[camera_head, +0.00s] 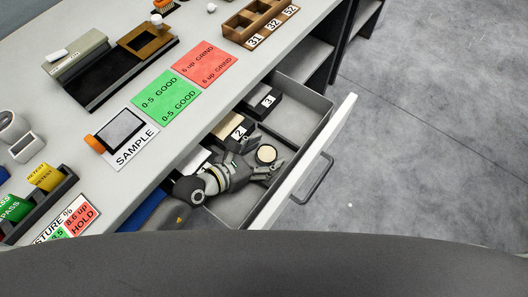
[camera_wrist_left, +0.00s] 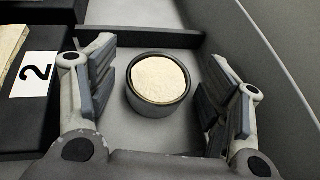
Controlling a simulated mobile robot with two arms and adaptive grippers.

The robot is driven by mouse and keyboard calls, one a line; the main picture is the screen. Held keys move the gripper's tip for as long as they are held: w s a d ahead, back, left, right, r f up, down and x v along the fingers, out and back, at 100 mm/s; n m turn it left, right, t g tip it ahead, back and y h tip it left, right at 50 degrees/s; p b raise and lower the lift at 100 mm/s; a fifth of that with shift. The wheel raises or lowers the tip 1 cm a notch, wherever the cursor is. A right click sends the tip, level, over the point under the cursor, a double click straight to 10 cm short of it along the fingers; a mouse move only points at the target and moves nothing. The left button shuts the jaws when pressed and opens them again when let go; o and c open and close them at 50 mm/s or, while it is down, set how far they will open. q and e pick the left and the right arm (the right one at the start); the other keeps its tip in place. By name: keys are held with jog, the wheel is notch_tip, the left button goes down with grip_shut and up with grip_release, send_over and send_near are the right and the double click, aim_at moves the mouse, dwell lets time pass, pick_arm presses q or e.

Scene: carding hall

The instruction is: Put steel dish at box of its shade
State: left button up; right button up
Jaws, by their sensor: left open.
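A small round dark dish (camera_head: 266,154) with a pale cream filling sits on the floor of the open drawer (camera_head: 312,136). In the left wrist view the dish (camera_wrist_left: 158,101) is upright between my fingers. My left gripper (camera_head: 262,159) is open around it, with a gap on both sides. Black boxes stand along the drawer's inner side. The box labelled 3 (camera_head: 275,107) looks dark inside. The box labelled 2 (camera_head: 247,137) has a tan panel. Another box with a whitish panel is partly hidden by my left arm. My right gripper is out of view.
The drawer front (camera_head: 322,140) with its handle stands out over the grey floor. The worktop above holds red and green cards (camera_head: 207,63), a SAMPLE card (camera_head: 134,150), a wooden tray numbered 31, 32 and 52 (camera_head: 240,22), and a card rack. The drawer's far end is clear.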

pick_arm(q)
jog(key=shift+v, duration=3.75)
jog(key=shift+r, duration=0.1)
